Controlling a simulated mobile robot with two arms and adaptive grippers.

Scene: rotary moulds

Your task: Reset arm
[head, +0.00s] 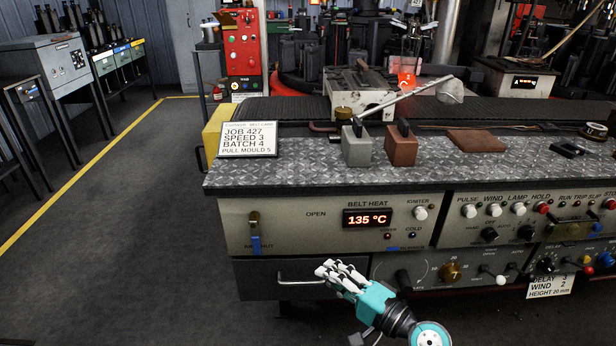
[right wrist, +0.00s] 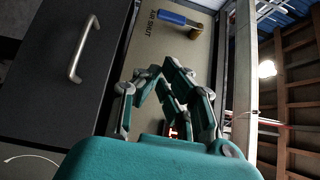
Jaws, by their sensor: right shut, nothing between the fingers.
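My right gripper (head: 340,272) is in front of the bench's control panel in the head view, beside the drawer handle (head: 301,283) and below the belt heat display (head: 367,218). Its fingers are shut with nothing between them. In the right wrist view the gripper (right wrist: 160,72) points at the panel near the blue air shut lever (right wrist: 180,20), apart from it. The drawer handle also shows there at the left (right wrist: 84,48). My left gripper is not in view.
The bench top (head: 290,176) holds a job card (head: 248,139), a grey block (head: 356,150), a reddish block (head: 401,150) and a brown plate (head: 477,141). Panel knobs and levers stick out at the right. The floor at the left (head: 120,250) is clear.

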